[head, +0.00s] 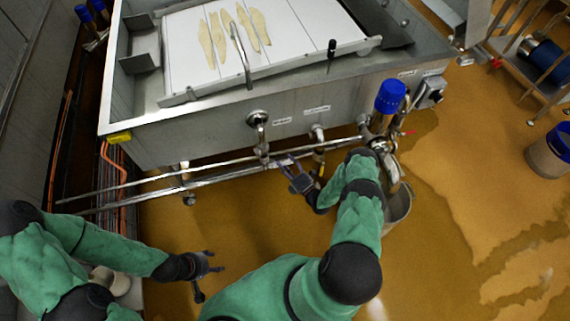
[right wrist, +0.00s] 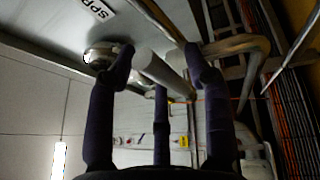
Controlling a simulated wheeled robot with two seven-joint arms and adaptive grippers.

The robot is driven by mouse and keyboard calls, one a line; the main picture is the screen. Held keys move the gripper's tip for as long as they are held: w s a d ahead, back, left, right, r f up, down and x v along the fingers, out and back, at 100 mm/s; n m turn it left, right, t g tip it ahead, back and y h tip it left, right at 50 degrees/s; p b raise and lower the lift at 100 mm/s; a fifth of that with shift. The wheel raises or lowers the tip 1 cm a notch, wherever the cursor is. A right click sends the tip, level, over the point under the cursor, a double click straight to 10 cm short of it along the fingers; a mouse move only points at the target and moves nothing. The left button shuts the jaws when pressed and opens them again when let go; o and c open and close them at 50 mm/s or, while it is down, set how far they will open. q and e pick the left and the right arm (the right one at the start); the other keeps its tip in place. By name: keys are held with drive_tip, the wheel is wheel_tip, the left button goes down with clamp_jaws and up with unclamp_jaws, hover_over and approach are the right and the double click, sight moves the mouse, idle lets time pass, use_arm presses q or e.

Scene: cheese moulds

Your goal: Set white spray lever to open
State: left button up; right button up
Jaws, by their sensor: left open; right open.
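The spray lever (head: 262,147) hangs down from a round steel fitting on the vat's front wall, left of a small label. In the right wrist view the pale lever (right wrist: 163,73) runs slantwise between my open right fingers (right wrist: 160,65), below a label starting "SPR". I cannot tell whether the fingers touch it. In the head view my right gripper (head: 284,162) is just right of and below the lever. My left gripper (head: 209,279) is open and empty, low over the floor, far from the vat front.
The steel vat (head: 220,136) holds white boards with pale strips on top. A second valve (head: 317,133) stands right of the lever, and a blue-topped fitting (head: 390,97) farther right. Pipes (head: 160,180) run low along the front. Open floor lies lower right.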

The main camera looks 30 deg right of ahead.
drive_tip(key=shift+w+r, duration=0.1)
drive_tip(key=shift+w, duration=0.2)
clamp_jaws()
